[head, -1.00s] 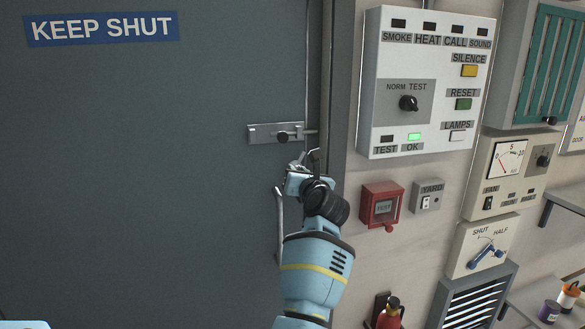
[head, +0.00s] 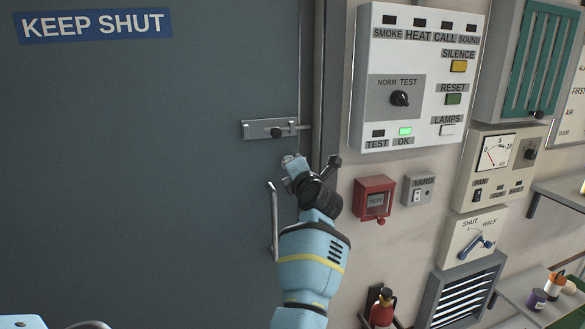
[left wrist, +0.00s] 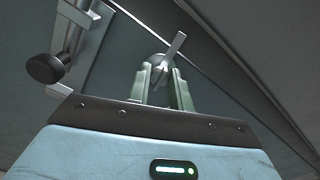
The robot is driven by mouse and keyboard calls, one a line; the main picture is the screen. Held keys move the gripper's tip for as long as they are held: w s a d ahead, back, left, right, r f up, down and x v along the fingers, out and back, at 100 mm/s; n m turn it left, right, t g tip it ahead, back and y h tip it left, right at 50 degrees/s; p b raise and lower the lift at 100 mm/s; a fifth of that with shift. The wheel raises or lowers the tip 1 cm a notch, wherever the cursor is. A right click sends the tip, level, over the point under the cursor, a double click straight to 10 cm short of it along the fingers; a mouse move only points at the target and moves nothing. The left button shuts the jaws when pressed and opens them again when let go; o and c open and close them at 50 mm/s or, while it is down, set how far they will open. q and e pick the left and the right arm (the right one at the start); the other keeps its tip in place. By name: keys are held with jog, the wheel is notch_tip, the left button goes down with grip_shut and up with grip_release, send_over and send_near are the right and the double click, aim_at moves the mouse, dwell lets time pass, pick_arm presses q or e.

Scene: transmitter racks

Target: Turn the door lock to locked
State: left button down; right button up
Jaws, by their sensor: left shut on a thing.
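The door lock (left wrist: 174,46) shows in the left wrist view as a small grey turn piece with a slim tilted lever, on the door face. My left gripper (left wrist: 161,78) has its two greenish fingers closed on this turn piece; they hide part of it. In the head view my left gripper (head: 288,170) is against the grey door (head: 150,190), below the sliding bolt and above the pull handle. There the wrist hides most of the lock. My right gripper is not in view.
A sliding bolt (head: 262,130) with a dark knob sits just above the gripper. A vertical pull handle (head: 274,220) is below it. The door frame (head: 334,100) stands close at right, then a red call box (head: 374,199) and an alarm panel (head: 420,80) on the wall.

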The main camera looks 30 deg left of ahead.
pick_arm(q)
jog(key=shift+a+m, duration=0.1)
jog(key=shift+m, duration=0.7)
jog(key=c, duration=1.5)
grip_release()
jog(key=shift+a, duration=0.1)
jog(key=shift+c, duration=0.2)
jog(key=shift+d, duration=0.2)
